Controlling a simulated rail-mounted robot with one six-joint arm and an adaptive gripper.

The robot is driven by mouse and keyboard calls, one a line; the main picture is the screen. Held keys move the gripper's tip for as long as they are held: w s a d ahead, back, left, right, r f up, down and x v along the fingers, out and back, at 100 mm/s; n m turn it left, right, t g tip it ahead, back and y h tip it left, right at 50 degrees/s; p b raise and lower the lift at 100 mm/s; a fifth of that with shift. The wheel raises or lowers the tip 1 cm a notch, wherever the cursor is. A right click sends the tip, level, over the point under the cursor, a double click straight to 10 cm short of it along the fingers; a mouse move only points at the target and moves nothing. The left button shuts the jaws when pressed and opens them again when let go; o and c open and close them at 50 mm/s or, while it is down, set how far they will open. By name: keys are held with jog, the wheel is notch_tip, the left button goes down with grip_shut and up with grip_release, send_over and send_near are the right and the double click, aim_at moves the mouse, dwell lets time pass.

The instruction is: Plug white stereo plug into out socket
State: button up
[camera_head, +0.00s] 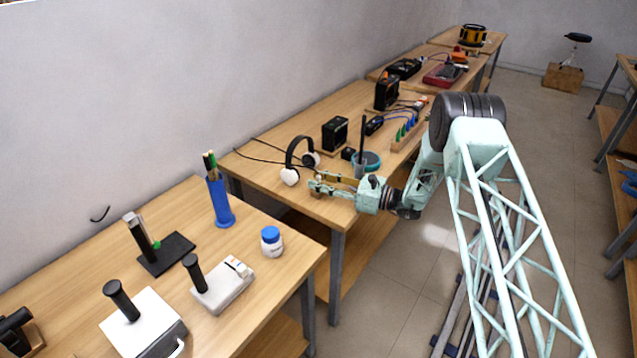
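My gripper (316,184) is over the near left end of the middle table, beside white headphones (290,176) with a black band. Its fingers point left; they are too small to tell whether they are open or hold anything. I cannot make out the white stereo plug. Thin black cables run from near the headphones to the table's left end. A black box (335,133) stands behind the headphones and another black device (387,93) is farther back. I cannot make out the out socket on either.
The near table (262,290) holds a blue pen cup (220,202), a white jar (272,242) and joystick-like devices. Floor is clear between the tables.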

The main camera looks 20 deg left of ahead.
aim_at(319, 175)
jog(key=shift+c, duration=0.7)
jog(key=c, duration=0.7)
jog(key=shift+c, duration=0.2)
jog(key=shift+r, duration=0.2)
jog(key=shift+r, duration=0.45)
notch_tip(319, 175, up, 3)
jog(key=shift+f+p, duration=0.2)
jog(key=shift+p, duration=0.2)
jog(key=s+d+r+p, duration=0.1)
jog(key=s+d, duration=0.1)
jog(key=d, duration=1.3)
jog(key=shift+s+d, duration=0.25)
jog(key=shift+d, duration=0.15)
jog(key=shift+d, duration=0.1)
